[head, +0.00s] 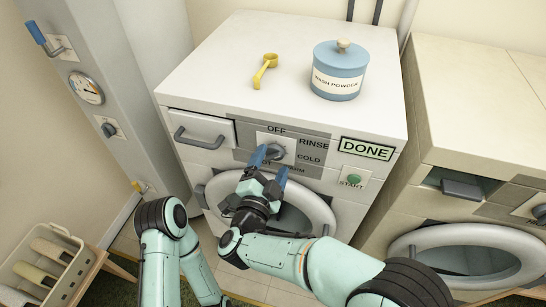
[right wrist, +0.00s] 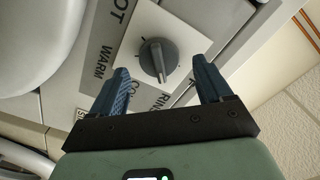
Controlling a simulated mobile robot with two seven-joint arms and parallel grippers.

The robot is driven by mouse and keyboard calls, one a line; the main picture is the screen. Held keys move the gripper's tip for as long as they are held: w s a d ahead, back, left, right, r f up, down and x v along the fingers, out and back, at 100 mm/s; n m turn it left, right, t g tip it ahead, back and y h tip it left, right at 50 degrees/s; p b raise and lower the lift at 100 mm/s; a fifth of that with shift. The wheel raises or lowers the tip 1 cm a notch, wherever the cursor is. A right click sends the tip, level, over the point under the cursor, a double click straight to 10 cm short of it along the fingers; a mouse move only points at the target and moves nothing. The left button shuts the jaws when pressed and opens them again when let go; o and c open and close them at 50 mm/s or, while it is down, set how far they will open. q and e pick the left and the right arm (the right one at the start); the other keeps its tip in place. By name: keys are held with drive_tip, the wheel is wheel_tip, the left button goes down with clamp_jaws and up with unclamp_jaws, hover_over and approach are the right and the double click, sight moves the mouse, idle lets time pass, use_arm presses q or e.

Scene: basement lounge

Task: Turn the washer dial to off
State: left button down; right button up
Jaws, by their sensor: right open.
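The washer (head: 215,92) is a white machine with a grey control panel. Its grey dial (head: 277,151) sits on a white square plate, with OFF printed above it and RINSE, COLD and WARM around it. In the right wrist view the dial (right wrist: 158,61) shows a raised ridge running roughly up and down the picture; I cannot tell which end points to a label. My right gripper (head: 270,163) is open in front of the dial. Its blue fingers (right wrist: 160,64) show on either side of the dial in the wrist view, and contact is not visible. My left gripper is out of view.
A green START button (head: 354,179) and a DONE display (head: 366,149) are right of the dial. A drawer handle (head: 197,138) sticks out at left, and the round door (head: 318,207) is below. A blue wash powder jar (head: 340,73) and yellow scoop (head: 265,70) stand on top.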

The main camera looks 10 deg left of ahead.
sight(274, 154)
drive_tip(key=shift+w, duration=1.1)
drive_tip(key=c, duration=1)
drive_tip(key=shift+n+p, duration=0.3)
drive_tip(key=n+p, duration=0.2)
drive_tip(key=n, duration=0.2)
drive_tip(key=shift+r+n+p, duration=0.1)
drive_tip(key=shift+n+p, duration=0.2)
drive_tip(key=shift+p, duration=0.05)
drive_tip(key=n+p, duration=0.2)
drive_tip(key=n, duration=0.2)
drive_tip(key=shift+a+n, duration=0.1)
drive_tip(key=shift+n, duration=0.2)
